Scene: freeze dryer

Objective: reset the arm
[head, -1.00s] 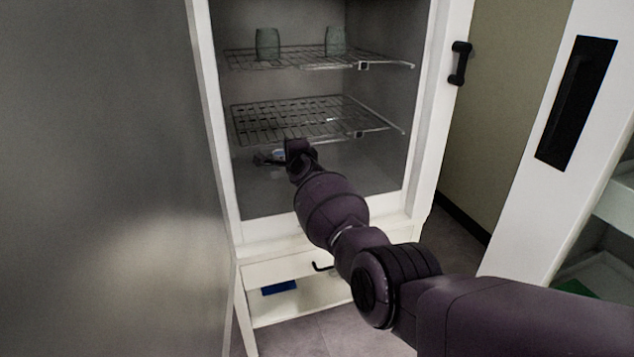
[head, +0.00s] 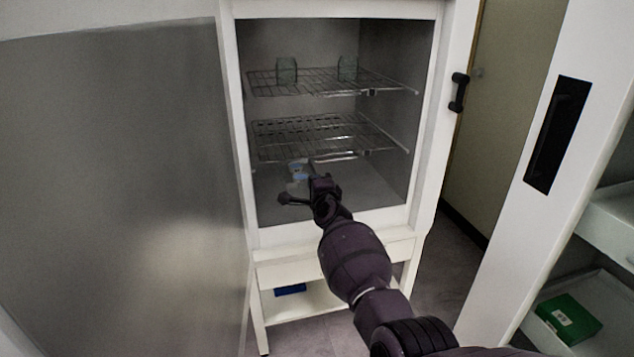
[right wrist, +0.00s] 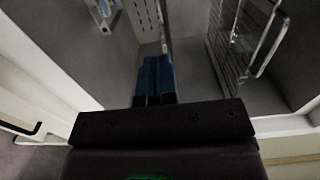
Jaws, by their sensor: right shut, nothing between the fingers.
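My right arm reaches from the lower right to the open front of the freeze dryer chamber (head: 385,205) in the head view. My right gripper (head: 318,180) is at the chamber opening, below the lower wire shelf (head: 290,140). In the right wrist view its blue fingers (right wrist: 155,77) are together with nothing between them. They point into the chamber, with a wire rack (right wrist: 232,45) to the right. A small bluish-white item (head: 298,170) lies on the chamber floor just beyond the gripper; it seems to show at the upper left of the wrist view (right wrist: 103,12). My left gripper is out of view.
Two glass jars (head: 287,70) (head: 347,68) stand on the upper wire shelf (head: 320,84). A large grey door panel (head: 120,170) fills the left. A white door with a black handle (head: 558,135) and a green box (head: 568,320) are at right. A blue item (head: 290,290) lies below the chamber.

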